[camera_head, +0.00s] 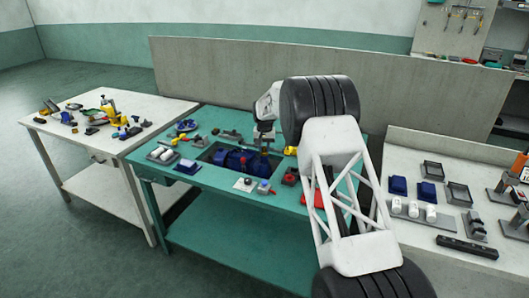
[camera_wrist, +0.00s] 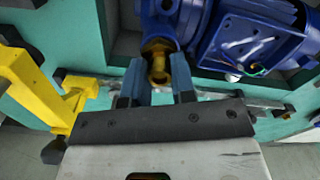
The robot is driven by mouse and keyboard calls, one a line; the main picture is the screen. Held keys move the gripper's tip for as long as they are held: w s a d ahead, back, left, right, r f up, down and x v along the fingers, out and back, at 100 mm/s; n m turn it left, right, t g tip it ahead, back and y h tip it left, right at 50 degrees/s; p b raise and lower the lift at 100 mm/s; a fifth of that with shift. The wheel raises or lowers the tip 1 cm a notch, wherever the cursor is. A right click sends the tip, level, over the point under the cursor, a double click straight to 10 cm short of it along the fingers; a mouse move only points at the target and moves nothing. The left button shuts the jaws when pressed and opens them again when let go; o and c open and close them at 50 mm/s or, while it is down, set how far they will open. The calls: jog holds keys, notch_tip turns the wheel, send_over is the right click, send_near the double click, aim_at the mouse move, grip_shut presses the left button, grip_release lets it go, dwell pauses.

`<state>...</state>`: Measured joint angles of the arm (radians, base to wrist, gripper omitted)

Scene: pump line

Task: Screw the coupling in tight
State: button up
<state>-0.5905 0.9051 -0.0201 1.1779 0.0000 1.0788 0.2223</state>
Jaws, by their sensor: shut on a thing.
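A brass coupling (camera_wrist: 157,66) sits between the two blue-grey fingers of my gripper (camera_wrist: 158,78) in the wrist view. My gripper is shut on it. The coupling's far end meets the blue port of the pump (camera_wrist: 235,38), in line with it. How deep its thread sits cannot be told. In the head view the blue pump (camera_head: 236,159) lies in a dark recess of the green bench. My gripper (camera_head: 264,149) is just beyond its right part there, and the coupling is too small to make out.
A yellow stand-like object (camera_wrist: 62,102) is close to the left of my gripper. Small parts crowd the green bench (camera_head: 222,244). A white table (camera_head: 80,148) with tools stands left, another white bench (camera_head: 430,237) with trays right. A grey panel (camera_head: 220,75) rises behind.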

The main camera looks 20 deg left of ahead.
jog(key=m, duration=0.3)
jog(key=shift+m, duration=1.6)
jog(key=shift+m, duration=3.5)
jog(key=shift+m, duration=0.3)
jog(key=m, duration=0.6)
jog(key=shift+f, duration=0.1)
jog(key=shift+m, duration=0.5)
